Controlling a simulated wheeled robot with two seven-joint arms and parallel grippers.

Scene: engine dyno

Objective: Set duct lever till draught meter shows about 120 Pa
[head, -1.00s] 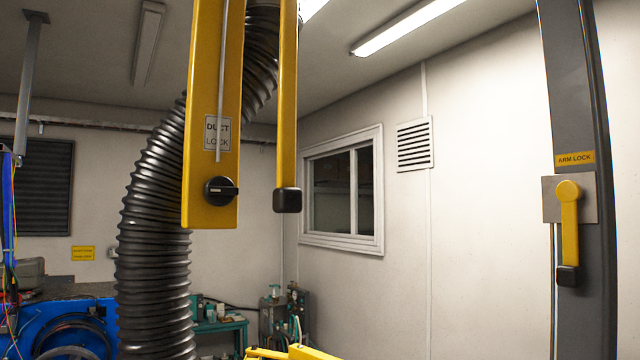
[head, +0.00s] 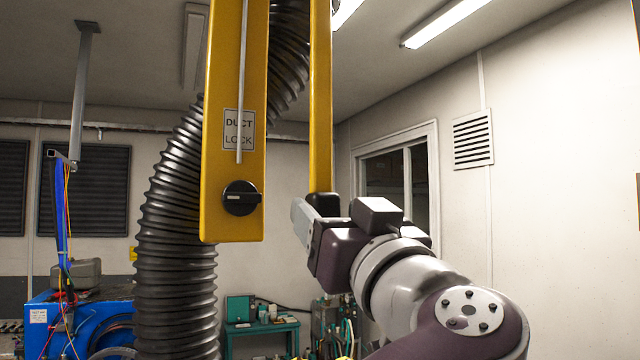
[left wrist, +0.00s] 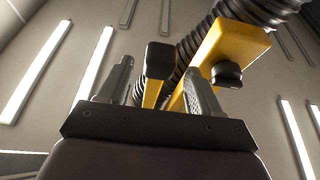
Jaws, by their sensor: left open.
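The duct lever (head: 320,100) is a long yellow bar hanging down, with a black grip (head: 324,203) at its lower end. It hangs beside the yellow duct panel (head: 222,140), which carries a "DUCT LOCK" label and a black knob (head: 241,198). My left gripper (head: 306,214) is at the black grip and partly covers it. In the left wrist view, the open fingers (left wrist: 157,85) stand either side of the lever's black end (left wrist: 160,57). I cannot tell whether they touch it. No draught meter shows in these views. My right gripper is not in view.
A black corrugated duct (head: 175,250) runs behind the panel up to the ceiling. A blue machine (head: 75,310) with cables stands at the lower left. A teal bench (head: 260,330) is at the back.

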